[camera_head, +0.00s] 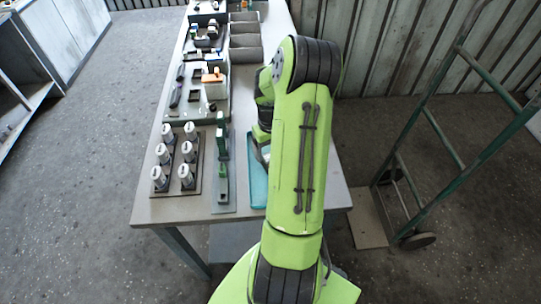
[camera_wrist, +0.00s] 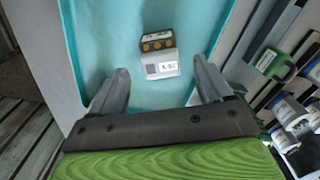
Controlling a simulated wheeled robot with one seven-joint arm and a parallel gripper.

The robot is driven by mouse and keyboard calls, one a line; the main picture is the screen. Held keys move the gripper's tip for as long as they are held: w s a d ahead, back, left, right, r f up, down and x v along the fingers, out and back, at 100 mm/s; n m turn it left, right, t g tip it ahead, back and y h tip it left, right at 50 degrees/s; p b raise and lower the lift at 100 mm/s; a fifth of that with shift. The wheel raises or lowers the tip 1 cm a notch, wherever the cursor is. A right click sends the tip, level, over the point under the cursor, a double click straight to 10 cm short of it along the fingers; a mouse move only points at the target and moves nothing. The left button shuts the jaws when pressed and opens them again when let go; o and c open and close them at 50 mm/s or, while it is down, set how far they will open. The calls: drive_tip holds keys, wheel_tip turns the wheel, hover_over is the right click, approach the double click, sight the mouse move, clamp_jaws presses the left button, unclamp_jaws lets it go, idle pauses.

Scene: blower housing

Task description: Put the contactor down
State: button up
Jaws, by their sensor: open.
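The contactor (camera_wrist: 160,67) is a small white block with a dark end carrying copper-coloured round marks. It lies on the teal tray (camera_wrist: 98,28) in the wrist view. My gripper (camera_wrist: 161,72) is open, with one finger on each side of the contactor and a visible gap to both. How high the fingertips are above the tray floor is hard to tell. In the head view the tray (camera_head: 256,190) shows at the table's right front, partly behind my arm. The contactor is hidden there.
The table (camera_head: 165,210) holds a rack of several white-topped cylinders (camera_head: 160,178) at front left. A narrow strip with a green-handled tool (camera_head: 222,150) lies left of the tray. Grey bins (camera_head: 245,42) stand farther back. A green hand truck (camera_head: 430,120) stands on the right.

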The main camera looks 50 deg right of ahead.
wheel_tip(320, 180, up, 8)
drive_tip(key=w+a+r+n+t+h, duration=0.1)
drive_tip(key=a+r, duration=0.5)
drive_tip(key=a, duration=0.2)
drive_tip(key=w+a+r+n+t+h, duration=0.1)
drive_tip(key=a+r+n, duration=0.1)
drive_tip(key=a+r, duration=0.6)
drive_tip(key=s+a+r+n+t+y, duration=0.2)
drive_tip(key=s+a+t, duration=0.1)
drive_tip(key=s+a, duration=0.8)
drive_tip(key=a, duration=0.4)
drive_tip(key=shift+t+p, duration=0.3)
